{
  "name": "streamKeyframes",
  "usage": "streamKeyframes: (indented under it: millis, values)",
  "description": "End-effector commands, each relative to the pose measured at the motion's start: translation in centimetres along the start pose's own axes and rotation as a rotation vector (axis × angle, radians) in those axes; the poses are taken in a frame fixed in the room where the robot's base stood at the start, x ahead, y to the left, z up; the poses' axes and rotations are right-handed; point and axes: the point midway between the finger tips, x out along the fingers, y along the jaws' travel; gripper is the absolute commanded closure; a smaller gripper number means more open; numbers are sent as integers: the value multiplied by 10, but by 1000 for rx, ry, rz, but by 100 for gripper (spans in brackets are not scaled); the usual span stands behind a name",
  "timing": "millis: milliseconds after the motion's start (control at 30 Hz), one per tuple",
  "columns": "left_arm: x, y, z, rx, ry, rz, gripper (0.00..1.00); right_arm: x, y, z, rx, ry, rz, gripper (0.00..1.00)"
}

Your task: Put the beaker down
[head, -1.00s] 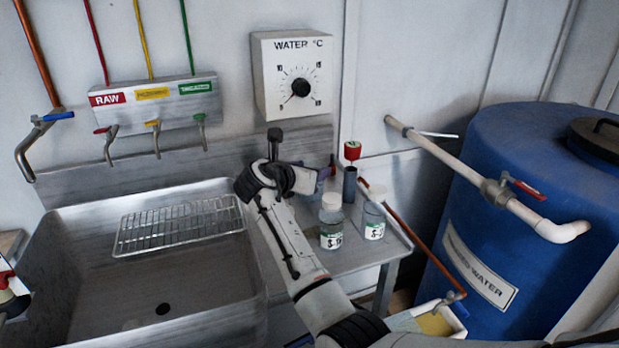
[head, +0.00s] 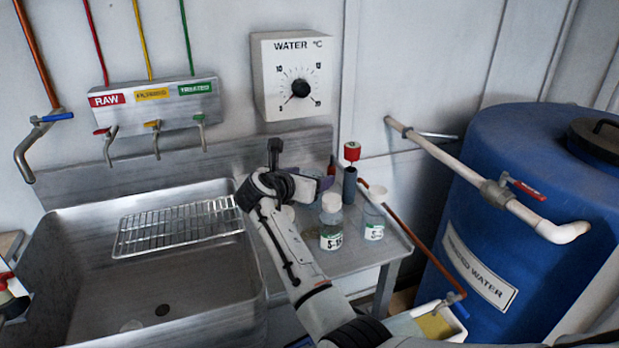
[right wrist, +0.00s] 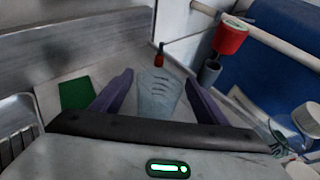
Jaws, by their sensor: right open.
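A clear, faintly ribbed beaker (right wrist: 158,95) shows in the right wrist view, between the two purple fingers of my right gripper (right wrist: 158,92). The fingers are open, one on each side of it. It looks upright on the steel counter, though its base is hidden by the gripper body. In the head view my right gripper (head: 318,184) is low over the counter (head: 345,258), just right of the sink. My wrist hides the beaker there.
The sink (head: 190,285) with a wire rack (head: 178,226) lies left. A blue tank (head: 530,170) stands right.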

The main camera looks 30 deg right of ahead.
Motion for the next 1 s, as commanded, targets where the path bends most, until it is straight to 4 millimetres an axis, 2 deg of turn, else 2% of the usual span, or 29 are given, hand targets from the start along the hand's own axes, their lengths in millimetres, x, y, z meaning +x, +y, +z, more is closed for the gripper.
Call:
streamKeyframes:
  millis: [167,400,600,800,1000]
  values:
    - [-1,0,1,0,-3,0,100,-19,1,2,1,-1,3,32]
    - [-3,0,-1,0,-3,0,100,-72,1,2,3,0,3,32]
    - [-3,0,-1,0,-3,0,100,-106,1,2,1,1,1,32]
    - [-4,0,-1,0,-3,0,100,-120,0,2,1,0,-1,32]
    - [-4,0,-1,0,-3,0,100,-121,0,2,1,0,-1,32]
